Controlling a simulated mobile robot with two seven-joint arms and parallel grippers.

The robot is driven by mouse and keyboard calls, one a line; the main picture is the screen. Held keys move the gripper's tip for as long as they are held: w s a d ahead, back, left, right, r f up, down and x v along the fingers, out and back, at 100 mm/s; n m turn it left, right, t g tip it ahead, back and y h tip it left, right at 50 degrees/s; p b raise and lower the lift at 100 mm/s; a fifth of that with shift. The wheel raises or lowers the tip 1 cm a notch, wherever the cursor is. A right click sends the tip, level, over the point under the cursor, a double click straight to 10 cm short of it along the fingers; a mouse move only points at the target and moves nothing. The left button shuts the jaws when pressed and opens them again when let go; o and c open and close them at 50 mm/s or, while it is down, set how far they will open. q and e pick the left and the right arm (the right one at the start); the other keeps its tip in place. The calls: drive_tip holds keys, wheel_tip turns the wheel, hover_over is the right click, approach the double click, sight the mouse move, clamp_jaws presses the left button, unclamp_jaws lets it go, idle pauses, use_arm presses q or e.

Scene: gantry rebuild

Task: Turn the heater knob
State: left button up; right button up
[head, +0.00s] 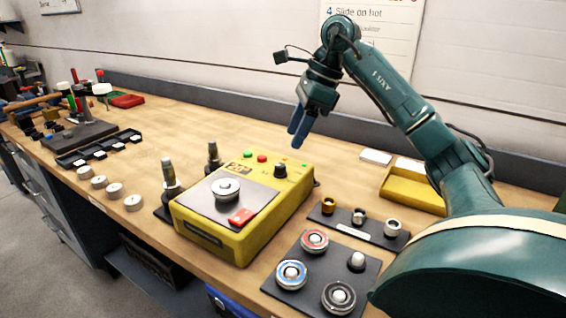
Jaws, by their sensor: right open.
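The yellow heater (243,246) stands on the wooden workbench in the middle of the head view. A small dark knob (281,171) with a pale top sits near its back right corner, beside a red and a green button. My right gripper (296,139) hangs above and slightly right of the knob in the picture, with its blue fingers pointing down. It is open and empty, and a gap shows between it and the knob. My left gripper is not in view.
Metal posts (171,176) stand left of the heater. A dark mat (303,290) with round parts and a small dark rack (342,230) lie to its right. A yellow tray (412,190) is farther back right. The bench behind the heater is clear.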

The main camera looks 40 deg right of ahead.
sight(281, 165)
drive_tip(key=x, duration=0.8)
drive_tip(key=shift+b, duration=0.3)
drive_tip(key=shift+d, duration=0.1)
drive_tip(key=shift+c, duration=0.2)
drive_tip(key=c, duration=0.9)
